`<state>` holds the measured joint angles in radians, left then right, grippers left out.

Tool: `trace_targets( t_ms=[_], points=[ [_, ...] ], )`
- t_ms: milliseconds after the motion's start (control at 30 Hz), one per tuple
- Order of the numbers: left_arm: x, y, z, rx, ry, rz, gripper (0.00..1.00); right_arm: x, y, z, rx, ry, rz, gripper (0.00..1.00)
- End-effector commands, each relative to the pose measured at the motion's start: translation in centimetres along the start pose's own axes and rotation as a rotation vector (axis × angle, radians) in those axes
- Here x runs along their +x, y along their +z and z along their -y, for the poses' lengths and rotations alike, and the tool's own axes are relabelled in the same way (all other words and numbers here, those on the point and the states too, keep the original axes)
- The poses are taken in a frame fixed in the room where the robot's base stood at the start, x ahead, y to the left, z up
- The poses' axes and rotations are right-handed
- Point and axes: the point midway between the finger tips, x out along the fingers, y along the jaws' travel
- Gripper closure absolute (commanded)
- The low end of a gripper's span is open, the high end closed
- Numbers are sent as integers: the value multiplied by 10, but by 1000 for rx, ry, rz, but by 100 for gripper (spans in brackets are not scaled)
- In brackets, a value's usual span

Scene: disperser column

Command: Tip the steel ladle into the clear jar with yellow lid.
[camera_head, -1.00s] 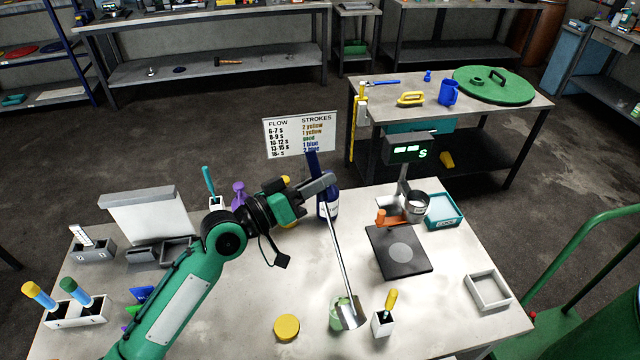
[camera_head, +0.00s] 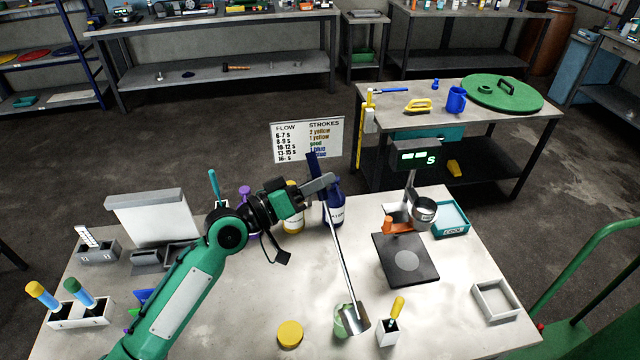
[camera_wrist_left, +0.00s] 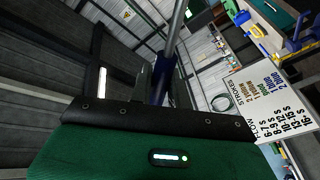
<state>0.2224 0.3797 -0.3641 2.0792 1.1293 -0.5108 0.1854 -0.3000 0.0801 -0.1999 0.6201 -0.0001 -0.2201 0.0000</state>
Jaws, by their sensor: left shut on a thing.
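The steel ladle has a blue handle (camera_head: 317,163), a long thin shaft (camera_head: 341,262) and a steel cup (camera_head: 356,320). My left gripper (camera_head: 325,184) is shut on its handle, and the shaft slants down toward the front of the table. The cup looks tilted and overlaps a clear jar with pale green contents (camera_head: 341,313), hiding part of it. I cannot tell whether they touch. A round yellow lid (camera_head: 290,333) lies apart, left of the jar. In the left wrist view the shaft (camera_wrist_left: 178,25) rises from between the fingers. My right gripper is not in view.
A small white holder (camera_head: 387,335) with a yellow-handled tool stands just right of the cup. A black plate (camera_head: 405,260), a stand with a metal cup (camera_head: 424,211) and an empty tray (camera_head: 494,300) are further right. Bottles (camera_head: 334,208) stand behind the shaft.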

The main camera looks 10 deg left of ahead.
Motion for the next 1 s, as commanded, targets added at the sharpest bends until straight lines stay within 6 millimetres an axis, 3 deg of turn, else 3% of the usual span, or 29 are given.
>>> trace_targets(
  t_ms=[1000],
  points=[
    [1, -4, 30, -103, -14, -1, 100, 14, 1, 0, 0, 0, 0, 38]
  ],
)
